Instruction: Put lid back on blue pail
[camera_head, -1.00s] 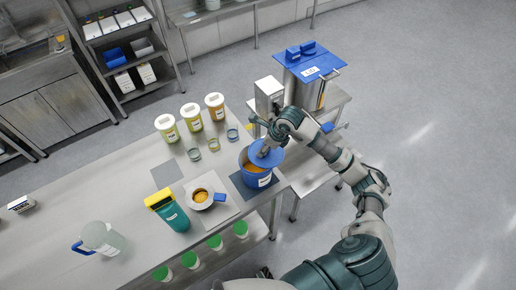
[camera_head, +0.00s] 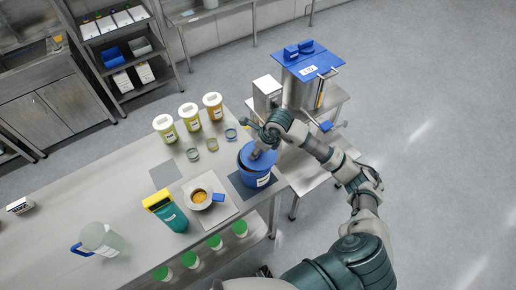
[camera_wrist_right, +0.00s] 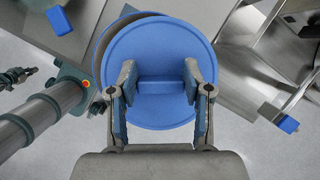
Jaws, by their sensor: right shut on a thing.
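The blue pail (camera_head: 256,179), with a white label, stands on a dark mat near the right end of the steel table. My right gripper (camera_head: 257,151) is over it, shut on the handle of the round blue lid (camera_head: 264,160). In the right wrist view, the gripper (camera_wrist_right: 158,88) has a finger at each end of the lid's bar handle, and the lid (camera_wrist_right: 160,45) lies nearly over the pail (camera_wrist_right: 103,45). The pail's rim shows past its upper left edge. I cannot tell whether the lid touches the rim.
Several lidded tubs (camera_head: 189,115) and small glass jars (camera_head: 212,145) stand behind the pail. A white bowl (camera_head: 198,195) with a blue handle and a teal container (camera_head: 171,213) are to its left. A steel hopper machine (camera_head: 300,92) stands beyond at the right.

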